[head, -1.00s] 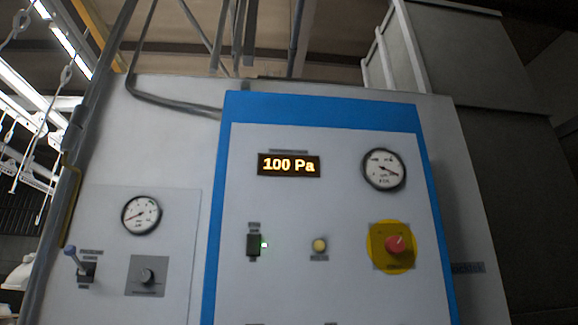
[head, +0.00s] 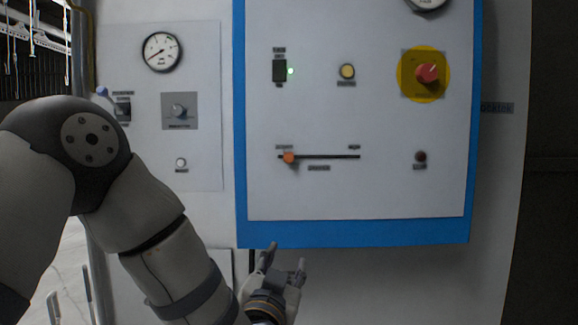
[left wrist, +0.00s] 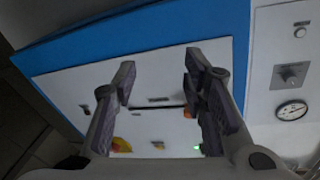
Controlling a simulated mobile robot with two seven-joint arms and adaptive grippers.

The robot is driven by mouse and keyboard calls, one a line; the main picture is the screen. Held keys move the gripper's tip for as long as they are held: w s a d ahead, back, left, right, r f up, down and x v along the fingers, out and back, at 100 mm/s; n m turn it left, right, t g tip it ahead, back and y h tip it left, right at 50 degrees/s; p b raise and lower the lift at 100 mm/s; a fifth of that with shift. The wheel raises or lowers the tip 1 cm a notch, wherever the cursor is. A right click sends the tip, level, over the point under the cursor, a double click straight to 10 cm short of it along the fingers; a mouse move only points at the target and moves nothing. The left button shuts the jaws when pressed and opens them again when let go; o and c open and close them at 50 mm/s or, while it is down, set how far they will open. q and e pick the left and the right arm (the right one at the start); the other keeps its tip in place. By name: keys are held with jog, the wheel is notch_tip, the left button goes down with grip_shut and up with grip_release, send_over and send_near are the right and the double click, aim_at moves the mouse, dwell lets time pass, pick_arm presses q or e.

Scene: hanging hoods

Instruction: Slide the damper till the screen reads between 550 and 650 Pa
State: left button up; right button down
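The damper slider's orange knob (head: 289,158) sits near the left end of a dark horizontal slot (head: 335,157) on the blue-framed panel (head: 360,190). The screen is above the head view and not visible now. My left gripper (head: 286,257) is below the knob, at the panel's lower blue edge, apart from the knob. In the left wrist view my left gripper (left wrist: 160,78) is open, with nothing between its fingers. There the picture is turned over, and the orange knob (left wrist: 188,112) is partly hidden by the right-hand finger. My right gripper is not in view.
A side panel with gauge (head: 161,52) and dial (head: 180,111) is left.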

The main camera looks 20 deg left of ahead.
aim_at(289, 159)
pick_arm(q)
notch_tip(289, 159, up, 14)
jog(key=n+t+y, duration=0.1)
jog(key=t+y, duration=0.2)
jog(key=x, duration=1)
jog(key=shift+w+a, duration=0.15)
jog(key=shift+w, duration=0.25)
jog(key=shift+w+r, duration=0.2)
jog(key=shift+w, duration=0.35)
jog(key=shift+c, duration=0.5)
grip_shut()
